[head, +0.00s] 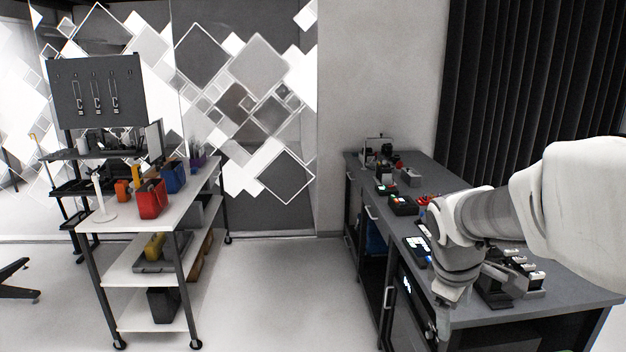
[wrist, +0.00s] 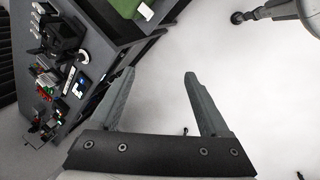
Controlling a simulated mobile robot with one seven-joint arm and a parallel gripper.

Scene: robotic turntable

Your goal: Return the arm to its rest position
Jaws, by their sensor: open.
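My white arm reaches in from the right edge in the head view, over the dark workbench (head: 475,312). Pale floor (wrist: 190,50) lies behind the fingers. The workbench (wrist: 90,30) shows to the left of the fingers in the wrist view.
The bench carries black bins (head: 403,204), a lit tablet (head: 417,250) and a rack with white-topped items (head: 520,270). A white wheeled cart (head: 110,236) with red (head: 150,198) and blue (head: 174,176) bins stands at left. Floor between cart and bench is clear.

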